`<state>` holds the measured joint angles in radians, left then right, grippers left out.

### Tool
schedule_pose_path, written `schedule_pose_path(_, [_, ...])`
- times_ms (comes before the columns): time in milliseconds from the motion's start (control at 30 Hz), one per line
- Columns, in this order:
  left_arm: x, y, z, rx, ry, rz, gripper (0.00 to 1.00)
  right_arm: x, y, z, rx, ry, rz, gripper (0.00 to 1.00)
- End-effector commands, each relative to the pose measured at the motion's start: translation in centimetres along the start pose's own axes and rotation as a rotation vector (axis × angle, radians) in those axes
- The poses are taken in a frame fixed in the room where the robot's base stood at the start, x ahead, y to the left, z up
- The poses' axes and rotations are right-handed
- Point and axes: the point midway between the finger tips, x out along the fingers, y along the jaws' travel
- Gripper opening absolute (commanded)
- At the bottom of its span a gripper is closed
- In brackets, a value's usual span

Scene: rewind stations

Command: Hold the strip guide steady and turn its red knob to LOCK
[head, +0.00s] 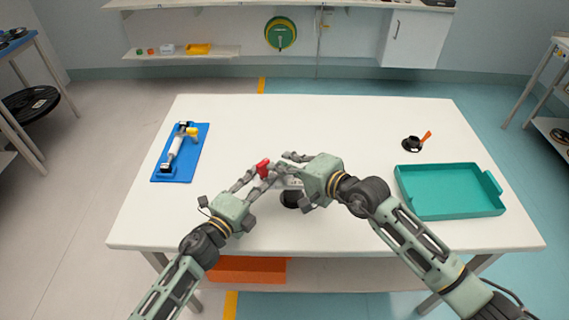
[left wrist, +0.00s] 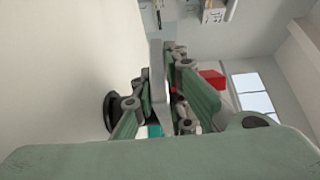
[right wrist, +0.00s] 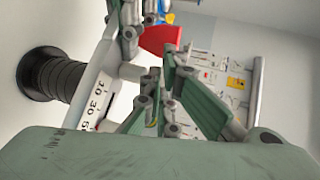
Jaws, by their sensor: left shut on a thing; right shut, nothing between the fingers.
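The strip guide stands near the middle of the table on a black ribbed base (head: 290,198). Its grey body with a number scale (right wrist: 96,98) shows in the right wrist view. Its red knob (head: 263,168) is between my grippers; it also shows in the left wrist view (left wrist: 212,79) and the right wrist view (right wrist: 160,38). My left gripper (head: 256,176) is shut on the strip guide's grey body, seen as an upright bar (left wrist: 158,85). My right gripper (head: 284,164) is shut and empty close beside the knob; I cannot tell whether they touch. LOCK markings are not readable.
A blue board (head: 182,160) with a white and yellow device lies at the table's left. A teal tray (head: 450,205) sits at the right. A small black holder with an orange piece (head: 412,144) stands behind it. The back middle of the table (head: 310,120) is clear.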

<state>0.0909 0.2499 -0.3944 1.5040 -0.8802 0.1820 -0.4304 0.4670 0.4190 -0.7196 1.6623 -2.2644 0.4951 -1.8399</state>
Motion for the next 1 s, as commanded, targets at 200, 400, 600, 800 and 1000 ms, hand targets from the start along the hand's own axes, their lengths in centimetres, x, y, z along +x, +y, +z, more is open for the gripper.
schedule_pose_path(200, [-0.02, 0.09, 0.10, 0.001, -0.002, 0.002, 0.00, -0.02, 0.03, 0.00, 0.000, 0.000, 0.000, 0.00])
schedule_pose_path(400, [-0.03, 0.09, 0.11, 0.002, -0.002, 0.002, 0.00, 0.05, -0.03, -0.11, 0.000, 0.000, 0.000, 0.00])
schedule_pose_path(600, [-0.03, 0.09, 0.11, 0.002, -0.002, 0.002, 0.00, 0.19, -0.04, -0.24, 0.000, 0.000, 0.001, 0.00])
schedule_pose_path(800, [-0.03, 0.09, 0.11, 0.002, -0.002, 0.002, 0.00, 0.30, -0.04, -0.35, 0.001, 0.000, 0.001, 0.00])
schedule_pose_path(1000, [-0.03, 0.08, 0.11, 0.002, -0.002, 0.002, 0.00, 0.43, -0.11, -0.51, 0.000, 0.000, 0.001, 0.00])
